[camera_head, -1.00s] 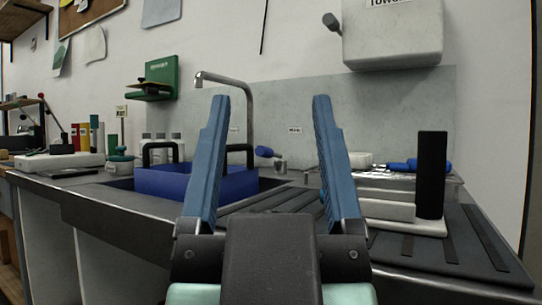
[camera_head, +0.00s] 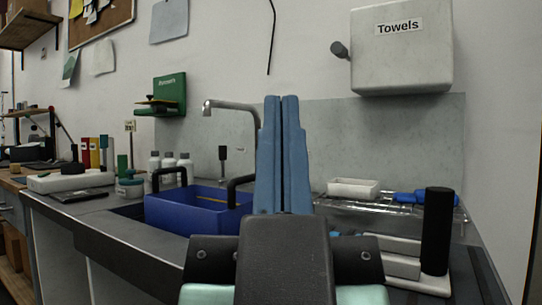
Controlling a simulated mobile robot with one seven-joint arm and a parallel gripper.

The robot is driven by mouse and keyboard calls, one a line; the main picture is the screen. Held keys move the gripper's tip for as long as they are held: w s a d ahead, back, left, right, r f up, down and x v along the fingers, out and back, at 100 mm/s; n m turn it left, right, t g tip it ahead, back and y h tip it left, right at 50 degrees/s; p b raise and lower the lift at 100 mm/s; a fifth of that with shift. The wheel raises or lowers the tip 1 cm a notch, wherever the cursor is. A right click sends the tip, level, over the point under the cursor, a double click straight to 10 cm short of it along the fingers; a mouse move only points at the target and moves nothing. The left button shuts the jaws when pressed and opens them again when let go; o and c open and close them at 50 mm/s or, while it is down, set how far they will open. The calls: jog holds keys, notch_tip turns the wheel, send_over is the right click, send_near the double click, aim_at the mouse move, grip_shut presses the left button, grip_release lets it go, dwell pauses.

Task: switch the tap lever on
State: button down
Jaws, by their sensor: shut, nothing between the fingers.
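The tap (camera_head: 232,106) is a grey curved spout that rises behind the sink area in the head view. Its lower post is hidden behind my gripper. I cannot make out the tap lever now; the blue-ended lever seen earlier beside the spout is probably behind my fingers. My gripper (camera_head: 281,100) points up and away in the middle of the view. Its two blue fingers are together with nothing between them, just right of the spout.
A blue tub (camera_head: 190,212) with black handles sits in the sink, left of my gripper. A wire rack (camera_head: 400,208) with a white dish (camera_head: 353,188) and blue items stands right. A black cylinder (camera_head: 437,240) stands nearer. A towel box (camera_head: 400,60) hangs above.

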notch_tip(320, 180, up, 43)
jog(key=p, duration=4.1)
jog(key=shift+r, duration=0.2)
